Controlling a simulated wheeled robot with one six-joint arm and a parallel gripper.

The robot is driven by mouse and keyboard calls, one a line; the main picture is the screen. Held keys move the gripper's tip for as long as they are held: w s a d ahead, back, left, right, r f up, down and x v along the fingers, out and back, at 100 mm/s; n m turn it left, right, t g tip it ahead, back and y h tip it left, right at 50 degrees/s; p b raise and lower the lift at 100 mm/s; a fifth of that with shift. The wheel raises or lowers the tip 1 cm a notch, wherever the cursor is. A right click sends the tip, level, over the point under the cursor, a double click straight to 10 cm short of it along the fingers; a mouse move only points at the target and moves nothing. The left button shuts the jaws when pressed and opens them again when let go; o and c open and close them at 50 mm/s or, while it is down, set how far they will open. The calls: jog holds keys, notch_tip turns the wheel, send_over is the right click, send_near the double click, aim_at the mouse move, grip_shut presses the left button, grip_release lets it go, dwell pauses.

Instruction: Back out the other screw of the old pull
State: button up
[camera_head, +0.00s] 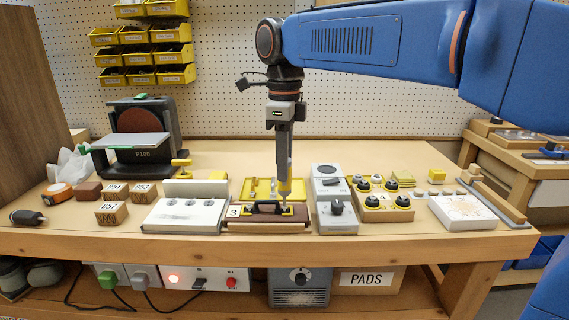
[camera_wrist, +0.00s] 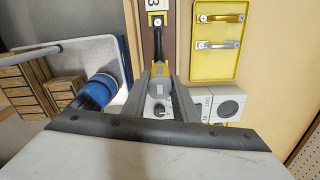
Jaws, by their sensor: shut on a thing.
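The brown drawer front (camera_head: 297,218) lies on the bench, marked with a "3" label (camera_head: 234,212). The old pull (camera_head: 262,210), a dark bar, lies along it; in the wrist view the pull (camera_wrist: 158,42) runs down the brown strip. My gripper (camera_head: 284,180) points down over the right end of the pull. It is shut on a grey-and-yellow driver (camera_head: 284,190), whose body (camera_wrist: 160,88) shows between the jaws in the wrist view. The driver's lower end is at the pull's right end. Its tip and the screw there are hidden, so contact is unclear.
A yellow tray (camera_wrist: 214,66) beside the drawer front holds a brass-coloured pull (camera_wrist: 220,18) and a silver pull (camera_wrist: 217,43). A grey box with a dial (camera_head: 335,222) stands close on the right. A white block (camera_head: 187,214) stands on the left.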

jog(key=shift+r, duration=0.1)
jog(key=shift+r, duration=2.95)
